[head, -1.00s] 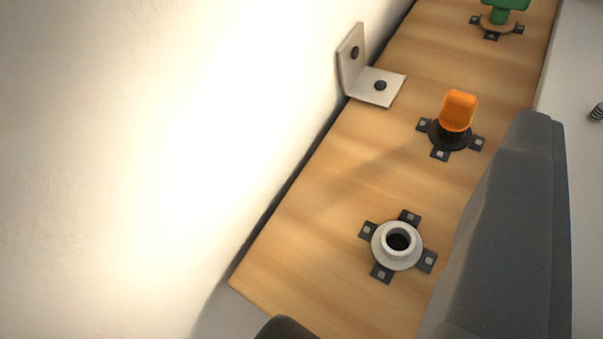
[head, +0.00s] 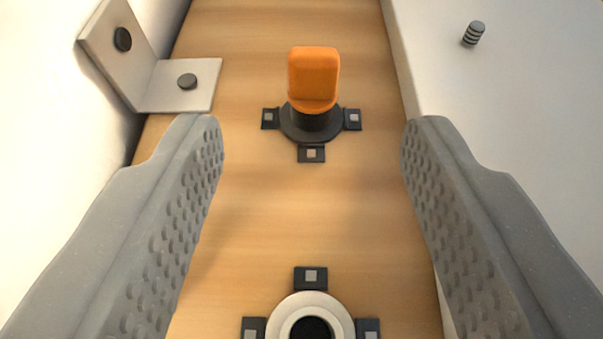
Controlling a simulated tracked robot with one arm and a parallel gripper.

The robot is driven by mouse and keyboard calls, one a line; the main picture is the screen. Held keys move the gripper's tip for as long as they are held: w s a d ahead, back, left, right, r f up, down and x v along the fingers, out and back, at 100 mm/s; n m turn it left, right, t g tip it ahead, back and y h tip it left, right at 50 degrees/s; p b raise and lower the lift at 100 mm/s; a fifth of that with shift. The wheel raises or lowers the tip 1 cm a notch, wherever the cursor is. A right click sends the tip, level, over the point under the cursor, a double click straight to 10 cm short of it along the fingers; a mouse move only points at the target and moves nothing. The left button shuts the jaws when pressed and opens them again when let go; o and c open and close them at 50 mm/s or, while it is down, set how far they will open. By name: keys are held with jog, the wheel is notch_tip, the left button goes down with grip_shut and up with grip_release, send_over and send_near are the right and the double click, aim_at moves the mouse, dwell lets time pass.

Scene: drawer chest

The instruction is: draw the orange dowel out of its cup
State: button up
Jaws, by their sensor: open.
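The orange dowel (head: 314,76) stands upright in a black cup (head: 311,123) at the upper middle of the head view. Only its flat-sided orange upper part shows; the lower part is hidden in the cup. The cup's base is held by small dark clips on the wooden surface. My gripper (head: 312,140) is open and empty, its grey dimpled fingers wide apart to the left and right of the cup's line in the picture. Neither finger touches the dowel.
A white ring-shaped cup (head: 343,323), empty, sits at the bottom middle. A metal angle bracket (head: 200,83) is fixed at the upper left by the white wall. A small ribbed peg (head: 473,33) stands on the pale surface at right. Bare wooden board (head: 300,215) lies between the cups.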

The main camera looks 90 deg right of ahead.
aim_at(311, 68)
jog(key=x, duration=0.8)
jog(key=shift+f, duration=0.1)
grip_shut()
